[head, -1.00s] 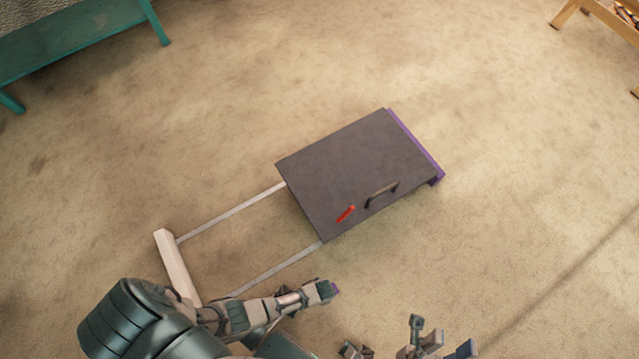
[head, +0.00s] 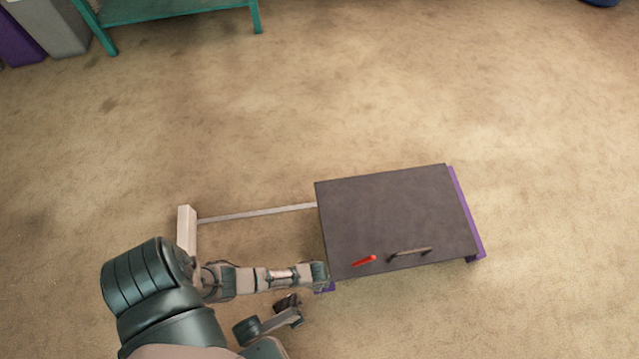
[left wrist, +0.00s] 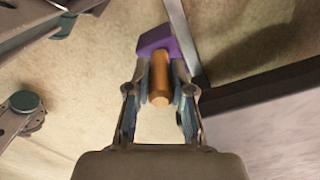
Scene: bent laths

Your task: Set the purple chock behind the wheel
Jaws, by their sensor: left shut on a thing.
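My left gripper (head: 322,277) is at the near left corner of a dark flat-topped cart (head: 390,220). It is shut on the purple chock by an orange-brown round grip (left wrist: 160,82). The purple chock (left wrist: 163,41) sticks out beyond the fingertips beside a pale lath (left wrist: 182,38); a bit of the chock (head: 327,288) shows low by the cart corner in the head view. I cannot tell whether it touches the floor or lath. No wheel shows clearly. My right gripper (head: 290,307) seems to be the dark jointed parts below the left one; its jaws are unclear.
A pale lath (head: 258,213) runs from a white beam (head: 187,228) to the cart. A red piece (head: 364,261) and a handle (head: 410,252) are on the cart's top. A purple strip (head: 467,212) edges its right side. A teal bench (head: 180,11) stands far left. Carpet beyond is clear.

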